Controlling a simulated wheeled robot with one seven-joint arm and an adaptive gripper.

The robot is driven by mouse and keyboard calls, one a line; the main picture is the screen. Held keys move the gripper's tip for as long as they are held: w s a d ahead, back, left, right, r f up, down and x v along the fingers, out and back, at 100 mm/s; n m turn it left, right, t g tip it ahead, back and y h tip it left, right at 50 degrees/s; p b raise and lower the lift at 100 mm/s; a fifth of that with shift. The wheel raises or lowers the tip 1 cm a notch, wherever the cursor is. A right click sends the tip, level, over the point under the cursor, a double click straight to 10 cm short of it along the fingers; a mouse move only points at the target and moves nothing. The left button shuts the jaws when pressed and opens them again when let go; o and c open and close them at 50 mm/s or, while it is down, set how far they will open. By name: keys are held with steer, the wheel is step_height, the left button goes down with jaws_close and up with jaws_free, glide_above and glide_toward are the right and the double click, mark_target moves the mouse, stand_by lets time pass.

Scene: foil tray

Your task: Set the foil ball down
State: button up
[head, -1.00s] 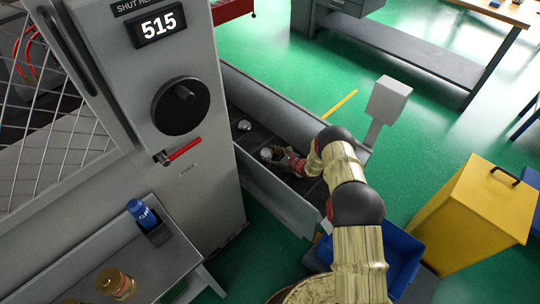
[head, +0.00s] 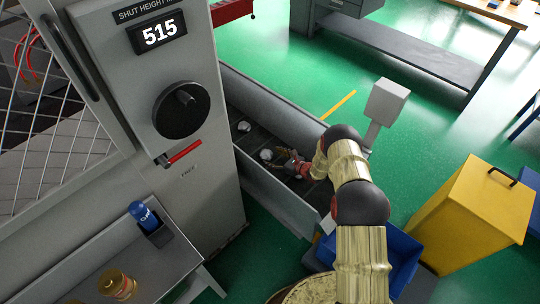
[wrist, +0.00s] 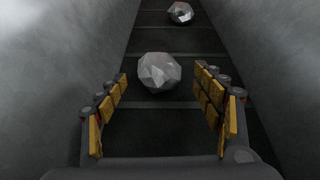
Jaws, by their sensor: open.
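A crumpled silver foil ball (wrist: 159,72) lies on the dark slatted belt (wrist: 155,128) of a grey trough. It sits just beyond my gripper's (wrist: 164,88) fingertips, centred between the two fingers in the wrist view. My gripper is open and empty, with its yellow-padded fingers apart and no contact with the ball visible. In the head view the near ball (head: 266,155) is just left of my gripper (head: 280,160). A second foil ball (wrist: 180,13) lies farther along the belt; it also shows in the head view (head: 244,126).
Grey trough walls (wrist: 60,70) rise close on both sides of my gripper. A grey machine cabinet (head: 190,140) stands left of the trough. A blue bin (head: 402,258) and a yellow box (head: 478,215) stand at the right. A grey post box (head: 387,101) is beside the trough.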

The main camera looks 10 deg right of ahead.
steer(key=p+v, duration=0.2)
steer(key=v, duration=0.6)
steer(key=shift+s+d+r, duration=0.1)
steer(key=shift+r, duration=0.05)
steer(key=s+a+r+n+g+y, duration=0.15)
steer(key=s+a+r+n, duration=0.3)
steer(key=r, duration=0.75)
steer(key=s+a+r+n+g, duration=0.3)
steer(key=a+r+n, duration=0.25)
steer(key=r, duration=0.75)
steer(key=s+a+r+n+g+y, duration=0.1)
steer(key=s+a+r+n+g, duration=0.3)
steer(key=r, duration=0.8)
steer(key=s+r+n+h, duration=0.2)
steer(key=s+r+n, duration=0.35)
steer(key=s, duration=0.35)
steer(key=s+r+n+h, duration=0.3)
steer(key=s+r+n, duration=0.1)
steer(key=s+r, duration=0.35)
steer(key=s+d+r+n+t+h, duration=0.1)
steer(key=s+d, duration=0.3)
steer(key=s, duration=0.4)
steer(key=s+d+r+n+t+h, duration=0.2)
steer(key=s+d+r+n+h, duration=0.1)
steer(key=s, duration=0.5)
steer(key=shift+d+r+n+h, duration=0.2)
steer(key=shift+d+n+h, duration=0.4)
steer(key=shift+d, duration=0.35)
